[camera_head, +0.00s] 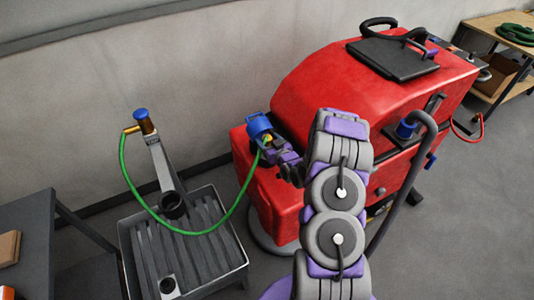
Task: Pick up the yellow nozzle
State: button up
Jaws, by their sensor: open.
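The yellow nozzle (267,139) is a small patch of yellow at the end of a green hose (185,232). It sits at the blue fitting (259,126) on the left end of the red scrubber (310,90). My gripper (270,155), with purple and dark grey parts, is open right beside the nozzle. The gripper parts and the blue fitting hide most of the nozzle. I cannot tell whether the fingers touch it or lie around it.
The green hose loops from a blue-topped tap (142,122) over a grey slatted basin (240,262). A dark table (25,225) stands at the left. A wooden shelf (492,28) with a coiled green hose (517,33) is at the far right. Floor is clear at lower right.

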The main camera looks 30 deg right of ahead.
jog(key=shift+w+a+f, duration=0.1)
jog(key=shift+w+f, duration=0.1)
jog(key=shift+w, duration=0.55)
jog(key=shift+w+a+f, duration=0.1)
jog(key=shift+w+f, duration=0.05)
jog(key=shift+w, duration=0.55)
jog(key=c, duration=1.2)
jog(key=shift+r, duration=0.1)
